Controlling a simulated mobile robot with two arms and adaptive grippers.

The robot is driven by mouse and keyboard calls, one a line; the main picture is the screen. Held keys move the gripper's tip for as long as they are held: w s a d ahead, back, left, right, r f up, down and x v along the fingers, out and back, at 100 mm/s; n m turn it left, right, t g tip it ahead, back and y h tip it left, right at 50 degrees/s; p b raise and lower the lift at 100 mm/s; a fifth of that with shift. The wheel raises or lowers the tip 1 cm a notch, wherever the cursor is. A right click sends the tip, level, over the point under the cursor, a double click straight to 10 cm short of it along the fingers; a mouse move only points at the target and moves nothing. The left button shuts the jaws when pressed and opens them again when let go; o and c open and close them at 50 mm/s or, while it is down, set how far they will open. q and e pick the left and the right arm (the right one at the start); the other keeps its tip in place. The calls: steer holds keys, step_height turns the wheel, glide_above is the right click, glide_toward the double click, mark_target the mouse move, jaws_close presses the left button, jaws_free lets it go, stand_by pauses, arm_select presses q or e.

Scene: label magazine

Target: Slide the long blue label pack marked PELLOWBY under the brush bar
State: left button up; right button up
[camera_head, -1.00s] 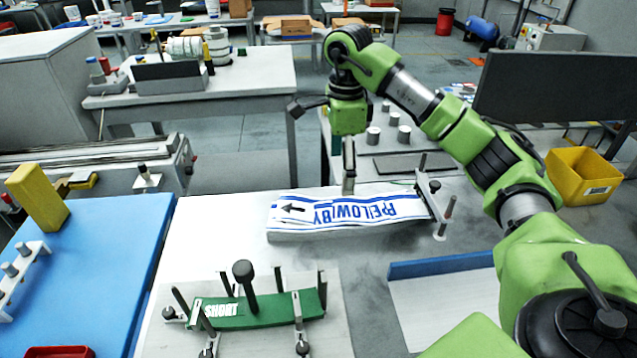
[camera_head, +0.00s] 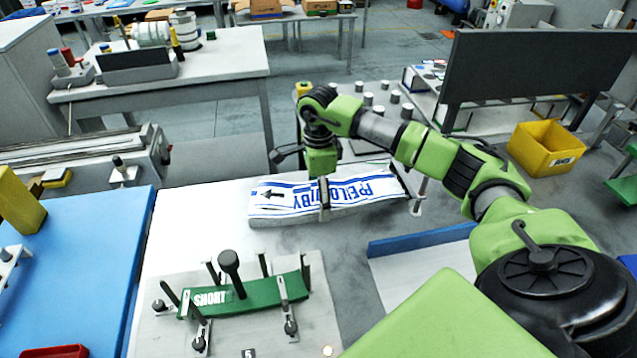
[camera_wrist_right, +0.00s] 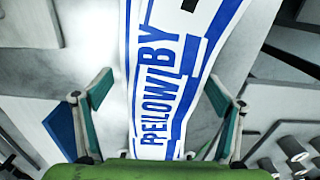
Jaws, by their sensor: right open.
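The long label pack (camera_head: 285,200), white with blue stripes and PELLOWBY lettering, lies on the pale table, running left to right. My right gripper (camera_head: 324,200) points down over its middle. In the right wrist view the pack (camera_wrist_right: 165,85) runs between the two spread fingers of this gripper (camera_wrist_right: 157,95), with a gap on both sides. The gripper is open; contact with the pack is not visible. A dark crossbar with posts (camera_head: 408,185) stands at the pack's right end; I cannot tell whether it is the brush bar. My left gripper is out of view.
A green pack marked SHORT (camera_head: 250,295) sits among upright posts in front. A blue-edged plate (camera_head: 420,240) lies front right. A blue mat (camera_head: 80,260) is at the left. A yellow bin (camera_head: 547,148) and a dark panel (camera_head: 540,75) are at the right.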

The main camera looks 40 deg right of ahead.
mark_target(359, 192)
steer(key=shift+f, duration=0.1)
steer(key=c, duration=1.9)
steer(key=shift+s+d+b, duration=0.3)
steer(key=shift+s+d, duration=0.45)
steer(key=shift+d, duration=0.85)
steer(key=shift+s+d+b, duration=0.35)
steer(key=shift+s+d, duration=0.45)
steer(key=shift+d, duration=0.8)
steer(key=shift+s+d+b, duration=0.3)
steer(key=shift+s+d, duration=0.45)
steer(key=shift+d, duration=0.85)
steer(key=o, duration=1.9)
step_height(359, 192, up, 12)
steer(key=shift+r, duration=0.1)
